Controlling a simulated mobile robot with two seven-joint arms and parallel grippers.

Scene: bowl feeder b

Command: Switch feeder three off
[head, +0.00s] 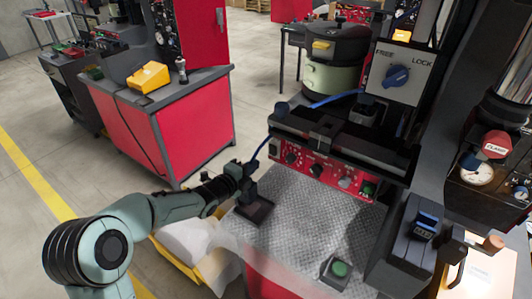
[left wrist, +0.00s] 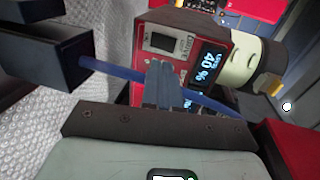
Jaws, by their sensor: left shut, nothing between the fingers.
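My left gripper (head: 245,172) is at the left edge of the ridged metal worktop, fingers together and empty. In the left wrist view its closed fingers (left wrist: 163,72) point at a red control box (left wrist: 190,30). This box has a dark rocker switch (left wrist: 164,42) and a lit display (left wrist: 207,64) reading 40 %. The fingertips appear just below the switch; I cannot tell whether they touch the box. No feeder number is readable. A cream-green bowl feeder (head: 332,78) stands behind the machine in the head view. My right gripper is not in view.
A blue hose (left wrist: 125,74) crosses behind my fingers in the left wrist view. A red panel with knobs (head: 318,170) fronts the machine. The worktop (head: 300,215) is largely clear, with a green button box (head: 339,269) at its front. A red cabinet (head: 195,120) stands left.

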